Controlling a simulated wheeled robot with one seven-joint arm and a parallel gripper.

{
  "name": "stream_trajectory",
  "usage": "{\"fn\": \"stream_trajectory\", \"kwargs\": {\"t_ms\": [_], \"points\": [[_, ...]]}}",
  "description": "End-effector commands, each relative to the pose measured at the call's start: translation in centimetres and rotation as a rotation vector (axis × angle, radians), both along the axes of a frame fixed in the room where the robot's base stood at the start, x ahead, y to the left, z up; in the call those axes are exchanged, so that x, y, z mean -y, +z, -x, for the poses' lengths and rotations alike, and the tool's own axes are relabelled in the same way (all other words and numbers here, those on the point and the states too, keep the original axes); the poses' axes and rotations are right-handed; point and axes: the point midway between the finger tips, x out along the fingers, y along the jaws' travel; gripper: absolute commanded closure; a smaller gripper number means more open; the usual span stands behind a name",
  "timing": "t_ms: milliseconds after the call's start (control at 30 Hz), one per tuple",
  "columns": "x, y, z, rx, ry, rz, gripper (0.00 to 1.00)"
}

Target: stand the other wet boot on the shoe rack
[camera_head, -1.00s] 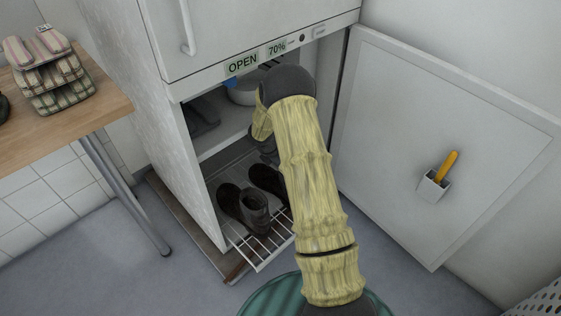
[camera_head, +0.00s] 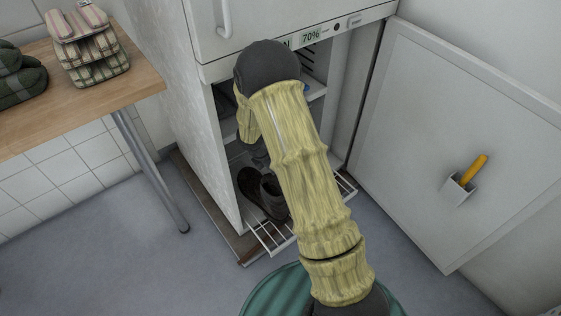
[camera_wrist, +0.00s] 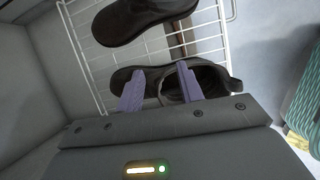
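Two dark boots are on the white wire shoe rack (camera_wrist: 228,8), which slides out at the bottom of the open cabinet. In the wrist view one boot (camera_wrist: 140,18) lies across the far part of the rack. The other boot (camera_wrist: 125,76) is nearer, right beyond my fingers. My gripper (camera_wrist: 160,88) has its two purple fingers spread apart. The right finger overlaps the near boot's opening; I cannot tell whether it touches. In the head view one boot (camera_head: 262,194) stands on the rack (camera_head: 270,238); my arm hides the other boot and my fingertips.
The cabinet door (camera_head: 450,130) stands wide open on the right, with a holder (camera_head: 458,190) and a yellow-handled tool. The floor (camera_head: 110,245) in front is clear.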

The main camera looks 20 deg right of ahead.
Motion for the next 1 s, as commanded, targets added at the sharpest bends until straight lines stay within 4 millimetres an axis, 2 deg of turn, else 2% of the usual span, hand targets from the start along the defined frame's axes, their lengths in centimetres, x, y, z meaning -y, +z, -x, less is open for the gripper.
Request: {"fn": "stream_trajectory", "kwargs": {"t_ms": [467, 633, 767, 1000], "points": [[0.0, 0.0, 0.0, -0.001, 0.002, 0.0, 0.63], [0.0, 1.1, 0.6, 0.018, -0.058, -0.021, 0.63], [0.1, 3.7, 2.3, 0.067, -0.227, -0.08, 0.63], [-0.3, 10.3, 8.2, 0.198, -0.747, -0.262, 0.63]]}}
